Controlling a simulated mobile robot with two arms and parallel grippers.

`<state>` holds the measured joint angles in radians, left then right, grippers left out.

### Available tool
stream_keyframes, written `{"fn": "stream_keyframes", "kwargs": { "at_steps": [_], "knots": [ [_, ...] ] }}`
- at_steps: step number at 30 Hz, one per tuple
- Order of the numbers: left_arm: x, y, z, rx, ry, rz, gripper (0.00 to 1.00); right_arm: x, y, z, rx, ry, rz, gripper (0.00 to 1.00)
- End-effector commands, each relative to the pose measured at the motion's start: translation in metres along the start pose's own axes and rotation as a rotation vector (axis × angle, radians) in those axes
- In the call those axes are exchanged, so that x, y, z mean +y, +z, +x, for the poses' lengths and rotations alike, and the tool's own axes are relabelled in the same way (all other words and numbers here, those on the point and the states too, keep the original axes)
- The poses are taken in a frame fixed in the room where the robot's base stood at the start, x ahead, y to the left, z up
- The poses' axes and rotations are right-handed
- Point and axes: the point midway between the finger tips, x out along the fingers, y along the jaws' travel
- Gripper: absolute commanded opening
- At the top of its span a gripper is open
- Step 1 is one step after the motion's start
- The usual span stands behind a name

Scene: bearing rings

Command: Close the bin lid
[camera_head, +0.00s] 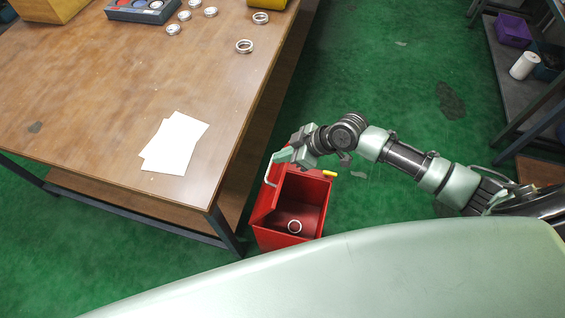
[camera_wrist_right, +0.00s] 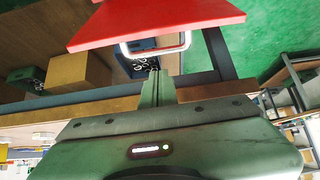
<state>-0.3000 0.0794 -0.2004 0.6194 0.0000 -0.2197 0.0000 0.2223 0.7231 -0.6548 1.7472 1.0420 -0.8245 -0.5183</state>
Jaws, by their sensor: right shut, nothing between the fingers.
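The red bin (camera_head: 312,190) stands on the floor beside the table's right edge. Its lid (camera_head: 266,203) is open, standing up on the bin's left side, and carries a pale handle (camera_head: 272,168). A metal ring (camera_head: 294,226) lies inside the bin. My right gripper (camera_head: 284,156) is at the lid's upper end, close to the handle, with its fingers together and empty. In the right wrist view the lid (camera_wrist_right: 155,22) and its handle (camera_wrist_right: 155,50) appear just above the shut fingertips (camera_wrist_right: 156,73); contact cannot be told. My left gripper is not in view.
The wooden table (camera_head: 90,90) holds white papers (camera_head: 175,143), several metal rings (camera_head: 244,46) and a dark tray (camera_head: 142,10). A shelf (camera_head: 500,65) with a purple box (camera_head: 513,30) stands at the right. Green floor (camera_head: 390,90) is open between them.

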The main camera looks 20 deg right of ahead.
Motion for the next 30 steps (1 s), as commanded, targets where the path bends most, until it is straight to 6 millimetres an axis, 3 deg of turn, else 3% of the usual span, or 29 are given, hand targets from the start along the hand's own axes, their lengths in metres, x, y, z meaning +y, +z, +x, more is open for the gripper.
{"fn": "stream_keyframes", "kwargs": {
  "at_steps": [6, 9, 15, 30],
  "knots": [
    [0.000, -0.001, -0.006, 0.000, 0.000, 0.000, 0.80, 0.000, -0.003, 0.047, 0.002, -0.001, 0.002, 0.00],
    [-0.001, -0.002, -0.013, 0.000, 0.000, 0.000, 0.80, 0.000, 0.017, 0.038, -0.005, 0.001, 0.003, 0.00],
    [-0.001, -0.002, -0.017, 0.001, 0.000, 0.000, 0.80, 0.000, 0.034, 0.033, 0.000, 0.001, 0.001, 0.00],
    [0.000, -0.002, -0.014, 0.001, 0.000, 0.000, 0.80, 0.001, 0.038, 0.033, 0.004, 0.001, 0.000, 0.00]
  ]
}}
